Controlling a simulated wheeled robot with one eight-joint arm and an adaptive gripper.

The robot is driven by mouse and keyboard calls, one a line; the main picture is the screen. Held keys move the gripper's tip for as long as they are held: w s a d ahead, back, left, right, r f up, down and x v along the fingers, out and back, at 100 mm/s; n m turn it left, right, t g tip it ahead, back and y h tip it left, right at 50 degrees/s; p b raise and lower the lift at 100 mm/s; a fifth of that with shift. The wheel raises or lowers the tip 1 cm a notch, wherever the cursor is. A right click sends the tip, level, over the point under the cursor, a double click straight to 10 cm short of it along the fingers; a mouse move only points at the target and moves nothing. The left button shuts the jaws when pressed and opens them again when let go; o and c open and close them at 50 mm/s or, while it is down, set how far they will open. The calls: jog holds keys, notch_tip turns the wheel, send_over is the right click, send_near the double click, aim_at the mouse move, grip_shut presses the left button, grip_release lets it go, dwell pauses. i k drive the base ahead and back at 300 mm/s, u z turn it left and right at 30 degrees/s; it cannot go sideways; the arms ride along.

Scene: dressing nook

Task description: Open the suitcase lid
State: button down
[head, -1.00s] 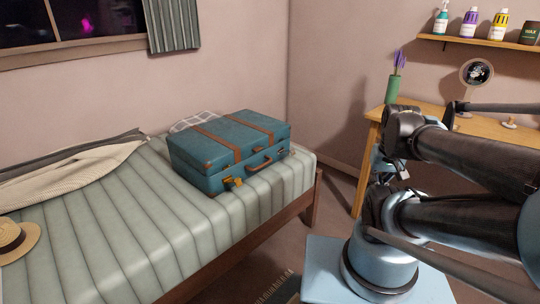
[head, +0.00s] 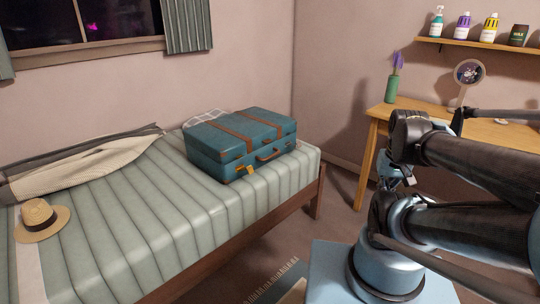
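The teal suitcase (head: 222,148) with brown straps lies flat on the far end of the bed. Its lid is shut. A brown handle (head: 270,155) and a small yellow tag show on its front side, facing the room. My arm is folded at the right of the head view, well apart from the suitcase.
The striped bed (head: 150,215) holds a straw hat (head: 42,218) and folded clothing (head: 85,165). A wooden desk (head: 440,131) with a vase (head: 391,88) and mirror stands at the back right. Floor shows between bed and desk. A rug edge (head: 277,280) lies beside the bed.

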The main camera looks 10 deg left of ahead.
aim_at(225, 140)
jog(key=u, duration=0.05)
jog(key=k, duration=0.9)
jog(key=u, duration=0.7)
jog(key=i, duration=0.5)
